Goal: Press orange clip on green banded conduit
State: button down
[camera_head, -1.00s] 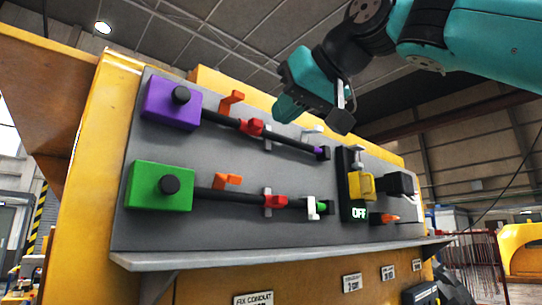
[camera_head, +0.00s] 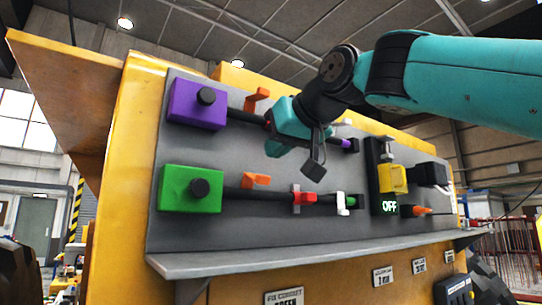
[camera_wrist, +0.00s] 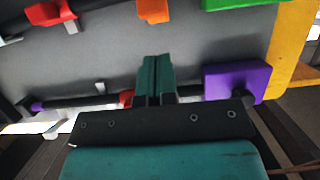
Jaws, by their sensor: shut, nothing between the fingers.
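The green box (camera_head: 191,190) sits at the left end of the lower black conduit (camera_head: 243,194), which has a green band (camera_head: 351,200) near its right end. An orange clip (camera_head: 257,180) stands out just above this conduit, right of the box; it also shows at the top of the wrist view (camera_wrist: 153,10). A red clip (camera_head: 302,197) and a white clip (camera_head: 343,204) are further right on the conduit. My gripper (camera_head: 277,149) is shut and empty, in front of the panel between the two conduits, above and right of the orange clip. Its teal fingers (camera_wrist: 155,78) show together in the wrist view.
The purple box (camera_head: 198,103) and its conduit lie above, with another orange clip (camera_head: 257,98); my gripper hides part of that conduit. A yellow switch (camera_head: 392,179) with an OFF display is at right. A grey ledge (camera_head: 300,252) juts out below.

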aim_at(265, 176)
jog(key=f, duration=0.2)
jog(key=w+f, duration=0.1)
jog(key=shift+a+f, duration=0.15)
jog(key=shift+a, duration=0.25)
jog(key=shift+a, duration=0.1)
jog(key=shift+f, duration=0.1)
jog(key=shift+d+f+b, duration=0.2)
jog(key=shift+f+b, duration=0.15)
jog(key=shift+b, duration=0.75)
